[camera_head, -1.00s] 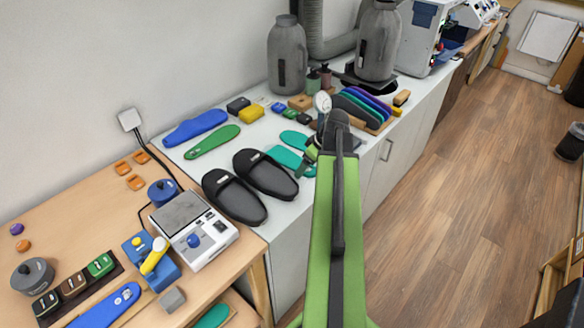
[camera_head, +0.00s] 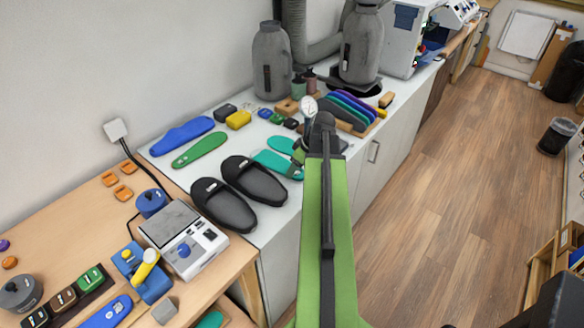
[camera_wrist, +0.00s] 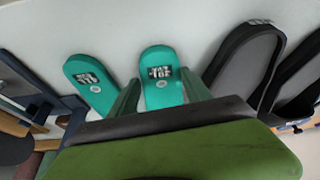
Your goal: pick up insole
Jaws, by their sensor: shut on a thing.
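Two teal insoles lie on the white counter. In the wrist view one insole (camera_wrist: 160,72) is between the two fingers of my gripper (camera_wrist: 160,95), which is shut on it. The other teal insole (camera_wrist: 90,85) lies to its left, apart from the fingers. Both have a dark printed label near the rounded end. In the head view the nearer teal insole (camera_head: 275,163) and the farther one (camera_head: 281,145) show beside my gripper (camera_head: 300,152), partly hidden by my arm. I cannot tell whether the held insole is clear of the counter.
Black slides (camera_head: 253,179) lie just left of the insoles; one also shows in the wrist view (camera_wrist: 245,65). A rack of dark, blue and purple sheets (camera_head: 352,112) stands behind. Blue (camera_head: 182,135) and green (camera_head: 200,149) insoles lie farther left. The floor at right is clear.

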